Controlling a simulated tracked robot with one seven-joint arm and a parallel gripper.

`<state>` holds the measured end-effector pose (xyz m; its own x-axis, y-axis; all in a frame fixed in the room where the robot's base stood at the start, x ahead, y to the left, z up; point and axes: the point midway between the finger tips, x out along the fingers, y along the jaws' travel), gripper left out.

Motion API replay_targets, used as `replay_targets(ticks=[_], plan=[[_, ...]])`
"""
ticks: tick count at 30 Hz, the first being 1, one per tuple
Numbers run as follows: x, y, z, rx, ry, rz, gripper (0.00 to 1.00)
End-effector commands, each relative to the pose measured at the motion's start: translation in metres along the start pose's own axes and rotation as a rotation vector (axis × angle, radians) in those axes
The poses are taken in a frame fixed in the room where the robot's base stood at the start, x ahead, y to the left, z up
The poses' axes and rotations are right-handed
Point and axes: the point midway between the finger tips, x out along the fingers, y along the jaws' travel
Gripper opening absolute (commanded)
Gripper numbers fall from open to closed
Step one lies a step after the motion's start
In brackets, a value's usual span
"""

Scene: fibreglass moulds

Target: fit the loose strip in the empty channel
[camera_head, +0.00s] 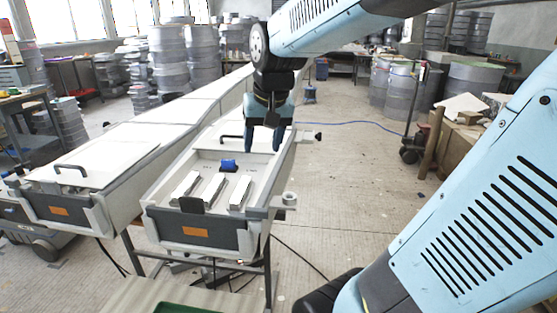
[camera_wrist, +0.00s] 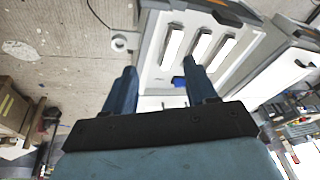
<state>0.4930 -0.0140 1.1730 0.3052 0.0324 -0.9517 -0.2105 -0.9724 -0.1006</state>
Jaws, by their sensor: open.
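A pale mould tray (camera_head: 262,190) with a dark front panel stands on a frame. Three pale bars (camera_head: 239,192) lie side by side on its floor; they also show in the wrist view (camera_wrist: 172,45). I cannot tell which is the loose strip or whether one is an empty channel. A small blue block (camera_head: 228,165) sits behind the bars, and shows in the wrist view (camera_wrist: 178,81) beside a finger. My gripper (camera_head: 264,147) is open, pointing down above the tray's back right side, apart from the bars.
A black clip (camera_head: 191,205) stands at the tray's front edge. A ring bracket (camera_head: 290,198) juts from its right side. A second mould with a black handle (camera_head: 70,170) stands to the left. The floor to the right is mostly clear.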

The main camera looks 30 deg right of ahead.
Motion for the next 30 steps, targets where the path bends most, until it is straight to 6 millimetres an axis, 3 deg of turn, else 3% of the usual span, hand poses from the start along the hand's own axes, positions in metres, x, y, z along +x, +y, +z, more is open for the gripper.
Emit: replay_targets(ticks=[9,12,15,30], plan=[[-0.029,0.014,0.068,-0.165,0.133,-0.001,0.57],[-0.031,0.016,0.082,-0.201,0.160,0.004,0.57],[-0.032,0.006,0.093,-0.225,0.177,0.009,0.57],[-0.033,0.008,0.098,-0.236,0.184,0.011,0.57]])
